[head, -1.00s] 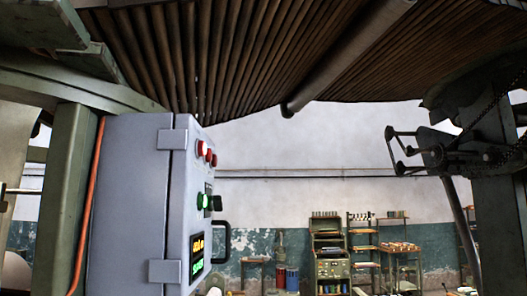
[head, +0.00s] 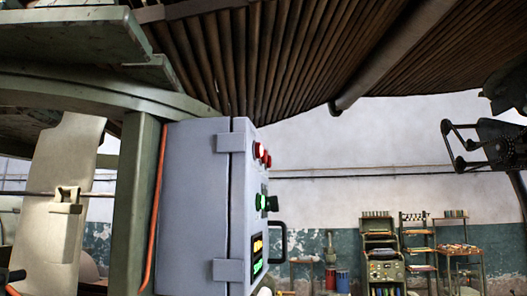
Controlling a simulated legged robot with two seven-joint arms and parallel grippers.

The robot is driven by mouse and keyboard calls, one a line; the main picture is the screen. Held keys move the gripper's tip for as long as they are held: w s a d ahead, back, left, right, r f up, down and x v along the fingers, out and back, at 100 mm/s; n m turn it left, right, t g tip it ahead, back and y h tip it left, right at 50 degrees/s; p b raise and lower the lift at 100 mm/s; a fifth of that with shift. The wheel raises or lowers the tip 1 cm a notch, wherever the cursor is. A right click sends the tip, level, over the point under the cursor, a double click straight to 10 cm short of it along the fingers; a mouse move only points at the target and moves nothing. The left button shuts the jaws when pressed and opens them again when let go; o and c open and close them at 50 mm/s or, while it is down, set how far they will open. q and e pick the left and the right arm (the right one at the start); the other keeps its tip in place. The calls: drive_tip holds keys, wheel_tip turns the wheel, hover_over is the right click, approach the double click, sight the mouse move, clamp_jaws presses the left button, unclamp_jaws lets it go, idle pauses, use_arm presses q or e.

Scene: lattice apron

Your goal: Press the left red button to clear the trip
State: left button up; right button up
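A grey control box (head: 192,205) stands left of centre, seen mostly from its side. Its front panel faces right and is strongly foreshortened. Two red domes show near the top of the panel: the left one (head: 258,150) is nearer and the other (head: 267,160) sits just behind it. I cannot tell whether either is pressed. Below them are a green lamp or button (head: 261,202), a dark knob (head: 273,203) and a small display (head: 257,253) with yellow and green characters. Neither gripper can be made out in the head view.
A green post (head: 137,205) with an orange cable (head: 154,215) stands against the box's left side. A black handle (head: 282,240) juts from its front. A slatted apron (head: 270,55) hangs overhead. Shelves (head: 417,250) and a workbench (head: 383,265) stand far back right.

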use_arm(q)
drive_tip(key=shift+a, duration=0.1)
clamp_jaws()
idle(1.2)
